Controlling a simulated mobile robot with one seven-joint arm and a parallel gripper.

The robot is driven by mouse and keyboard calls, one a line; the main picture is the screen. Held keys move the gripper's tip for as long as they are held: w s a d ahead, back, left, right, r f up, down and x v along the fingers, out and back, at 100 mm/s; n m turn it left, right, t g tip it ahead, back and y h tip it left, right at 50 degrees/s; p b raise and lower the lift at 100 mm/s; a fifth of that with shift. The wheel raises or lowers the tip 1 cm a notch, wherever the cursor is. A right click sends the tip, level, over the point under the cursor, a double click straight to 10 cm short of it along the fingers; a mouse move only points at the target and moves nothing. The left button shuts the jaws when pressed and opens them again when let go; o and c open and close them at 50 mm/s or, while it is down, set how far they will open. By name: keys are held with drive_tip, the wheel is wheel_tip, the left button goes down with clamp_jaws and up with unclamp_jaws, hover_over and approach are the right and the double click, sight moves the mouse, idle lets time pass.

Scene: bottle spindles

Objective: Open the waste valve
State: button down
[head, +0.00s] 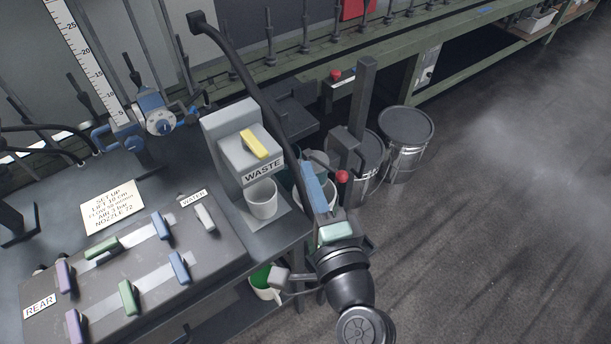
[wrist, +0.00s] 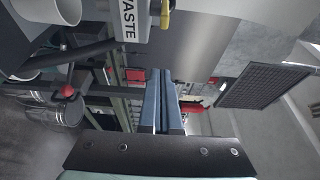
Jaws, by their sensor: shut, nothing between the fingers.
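The waste valve is a grey block (head: 236,158) with a yellow handle (head: 256,144) lying slanted on its face and a WASTE label (head: 262,172) below it. In the wrist view the WASTE label (wrist: 128,18) and part of the yellow handle (wrist: 165,14) show at the top edge, turned sideways. My gripper (head: 309,166), with blue fingers, is to the right of the block, apart from the handle. In the wrist view its fingers (wrist: 164,74) are together, with nothing between them.
A white cup (head: 262,200) stands under the valve. A control panel with coloured levers (head: 129,297) is at the lower left. A dark hose (head: 247,75) arches past the valve's right side. A post with a red knob (head: 341,177) and metal drums (head: 406,130) stand to the right.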

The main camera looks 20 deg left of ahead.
sight(255, 147)
drive_tip(key=w+a+p, duration=0.2)
drive_tip(key=w+a, duration=0.1)
drive_tip(key=a, duration=0.3)
drive_tip(key=shift+a, duration=0.15)
drive_tip(key=shift+s, duration=0.1)
